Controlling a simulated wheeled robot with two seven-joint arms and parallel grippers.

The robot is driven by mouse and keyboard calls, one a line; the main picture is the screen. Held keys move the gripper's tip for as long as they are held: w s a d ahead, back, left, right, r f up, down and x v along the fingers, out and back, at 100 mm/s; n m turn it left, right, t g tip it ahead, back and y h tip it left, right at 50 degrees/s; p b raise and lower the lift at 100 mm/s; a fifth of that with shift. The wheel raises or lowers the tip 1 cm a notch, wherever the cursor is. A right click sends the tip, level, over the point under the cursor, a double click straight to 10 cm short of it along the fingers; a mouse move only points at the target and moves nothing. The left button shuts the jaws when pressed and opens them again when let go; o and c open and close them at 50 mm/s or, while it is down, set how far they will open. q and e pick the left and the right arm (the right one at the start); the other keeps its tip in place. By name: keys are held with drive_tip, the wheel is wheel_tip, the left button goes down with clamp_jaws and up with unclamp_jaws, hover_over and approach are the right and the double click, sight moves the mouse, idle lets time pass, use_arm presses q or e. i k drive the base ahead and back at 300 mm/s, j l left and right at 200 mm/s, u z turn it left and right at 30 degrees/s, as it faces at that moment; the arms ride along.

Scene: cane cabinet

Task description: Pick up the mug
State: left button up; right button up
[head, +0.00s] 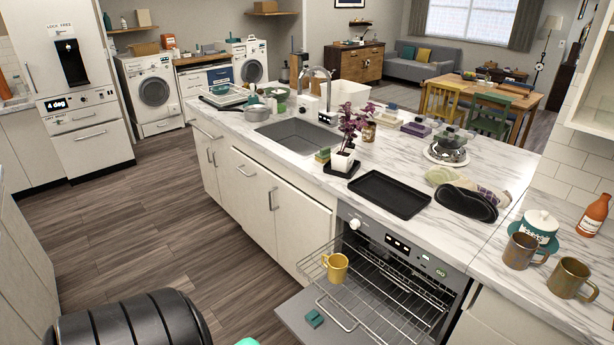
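A yellow mug (336,268) stands upright on the pulled-out wire rack (385,290) of the open oven. Two more mugs stand on the marble counter at the right: a brownish one (521,250) and an olive-gold one (570,278). Their handles point to the right. The task does not say which mug is meant. Neither of my grippers shows in the head view.
The oven door (330,318) is folded down, with a small teal block (314,318) on it. A black tray (389,194), a potted plant (343,160), a teal-and-white jar (536,229) and an orange bottle (593,215) stand on the counter. Wooden floor (150,230) is clear at left.

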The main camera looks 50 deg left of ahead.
sight(336, 266)
drive_tip(key=u, duration=1.35)
drive_tip(key=i+j, duration=0.15)
drive_tip(key=i, duration=0.15)
drive_tip(key=i+j, duration=0.2)
drive_tip(key=i, duration=0.05)
